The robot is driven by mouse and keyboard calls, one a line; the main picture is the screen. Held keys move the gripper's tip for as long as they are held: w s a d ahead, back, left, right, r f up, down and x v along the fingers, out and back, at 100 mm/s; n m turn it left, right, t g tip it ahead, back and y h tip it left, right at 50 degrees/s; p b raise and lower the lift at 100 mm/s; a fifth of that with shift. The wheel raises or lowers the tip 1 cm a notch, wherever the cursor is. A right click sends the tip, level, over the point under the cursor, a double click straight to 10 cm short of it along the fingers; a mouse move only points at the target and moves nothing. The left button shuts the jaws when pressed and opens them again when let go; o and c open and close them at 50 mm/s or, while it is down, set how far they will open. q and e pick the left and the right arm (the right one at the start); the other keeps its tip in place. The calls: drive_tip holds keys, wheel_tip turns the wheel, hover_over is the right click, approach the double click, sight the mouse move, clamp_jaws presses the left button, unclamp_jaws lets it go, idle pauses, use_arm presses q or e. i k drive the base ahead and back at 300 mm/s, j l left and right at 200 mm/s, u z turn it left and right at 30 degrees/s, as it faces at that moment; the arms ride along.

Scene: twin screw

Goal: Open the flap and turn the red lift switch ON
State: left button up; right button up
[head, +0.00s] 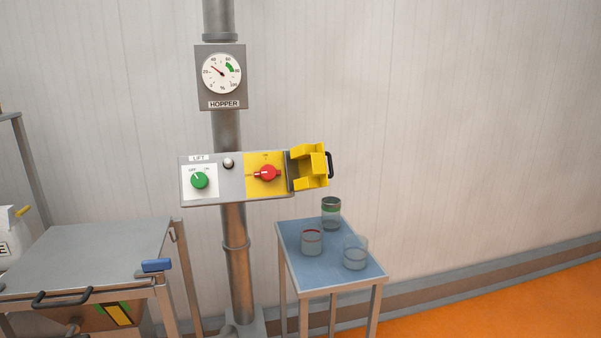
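A grey control box (232,184) is mounted on a vertical pole. On its yellow right-hand plate sits the red switch (267,173), with its handle lying roughly horizontal and its narrow end pointing left toward a small label. A yellow flap (309,166) with a black handle (329,165) is swung out to the right of the plate, leaving the red switch uncovered. A green switch (199,180) on a white plate is at the left of the box, under a "LIFT" label (199,158). Neither of my grippers shows in this view.
A hopper gauge (222,73) is on the pole above. A blue-topped table (312,274) with several glass containers (355,252) stands below right. A grey metal table (90,254) with a blue-handled item (156,265) is at lower left. Space before the box looks clear.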

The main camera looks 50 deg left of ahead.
sight(268, 172)
drive_tip(key=u, duration=1.55)
